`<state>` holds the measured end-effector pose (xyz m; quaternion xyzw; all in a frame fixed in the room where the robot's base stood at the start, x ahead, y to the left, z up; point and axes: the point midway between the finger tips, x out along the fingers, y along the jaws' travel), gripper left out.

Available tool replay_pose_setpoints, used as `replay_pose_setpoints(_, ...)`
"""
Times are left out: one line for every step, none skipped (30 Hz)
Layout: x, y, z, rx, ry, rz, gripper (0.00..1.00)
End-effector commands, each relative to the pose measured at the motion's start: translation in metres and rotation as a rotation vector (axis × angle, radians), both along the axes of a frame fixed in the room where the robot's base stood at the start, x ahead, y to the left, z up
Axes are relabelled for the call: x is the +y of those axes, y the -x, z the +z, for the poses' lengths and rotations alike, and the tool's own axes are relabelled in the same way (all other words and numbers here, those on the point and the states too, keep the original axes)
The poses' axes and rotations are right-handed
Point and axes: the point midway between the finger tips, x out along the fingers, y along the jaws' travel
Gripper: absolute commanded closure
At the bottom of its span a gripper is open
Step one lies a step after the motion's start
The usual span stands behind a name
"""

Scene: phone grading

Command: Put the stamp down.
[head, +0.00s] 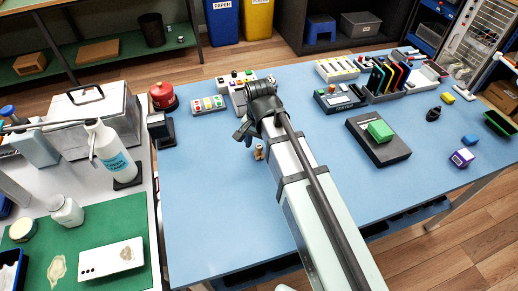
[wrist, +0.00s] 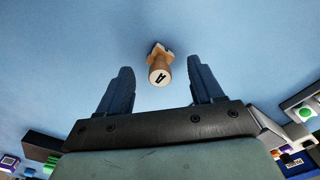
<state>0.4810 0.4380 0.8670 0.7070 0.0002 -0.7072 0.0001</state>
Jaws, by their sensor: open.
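The stamp (wrist: 160,73) is a small wooden piece with a round handle marked "A" on its end. In the wrist view it shows between and just beyond the tips of my gripper (wrist: 160,64), with blue gaps on both sides. My gripper is open and its two fingers do not touch the stamp. In the head view the stamp (head: 259,153) appears upright on the blue table (head: 210,200), right beside my gripper (head: 246,140). Its base is partly hidden in the wrist view.
A dark pad with a green block (head: 380,131) lies to the right. The table's front left is clear.

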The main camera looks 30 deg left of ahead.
Motion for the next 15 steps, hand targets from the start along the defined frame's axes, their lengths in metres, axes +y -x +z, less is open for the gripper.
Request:
replay_pose_setpoints(0.001, -0.001, 0.009, -0.002, -0.002, 0.0, 0.34)
replay_pose_setpoints(0.001, -0.001, 0.013, -0.002, -0.002, 0.0, 0.34)
replay_pose_setpoints(0.001, -0.001, 0.019, -0.002, -0.002, 0.0, 0.34)
replay_pose_setpoints(0.001, -0.001, 0.023, -0.002, -0.002, 0.0, 0.34)
replay_pose_setpoints(0.001, -0.001, 0.027, -0.002, -0.002, 0.0, 0.34)
replay_pose_setpoints(0.001, -0.001, 0.034, -0.002, -0.002, 0.0, 0.34)
replay_pose_setpoints(0.001, -0.001, 0.038, -0.002, -0.002, 0.0, 0.34)
replay_pose_setpoints(0.001, -0.001, 0.042, -0.001, -0.002, 0.0, 0.34)
replay_pose_setpoints(0.001, -0.001, 0.048, -0.002, -0.002, 0.0, 0.34)
replay_pose_setpoints(0.001, -0.001, 0.052, -0.002, -0.002, 0.0, 0.34)
replay_pose_setpoints(0.001, -0.001, 0.056, -0.002, -0.002, 0.0, 0.34)
replay_pose_setpoints(0.001, -0.001, 0.061, -0.001, -0.001, 0.0, 0.34)
replay_pose_setpoints(0.001, -0.001, 0.064, -0.001, -0.001, 0.0, 0.34)
replay_pose_setpoints(0.001, -0.001, 0.068, -0.002, -0.002, 0.0, 0.34)
replay_pose_setpoints(0.001, -0.001, 0.072, -0.002, -0.001, 0.0, 0.34)
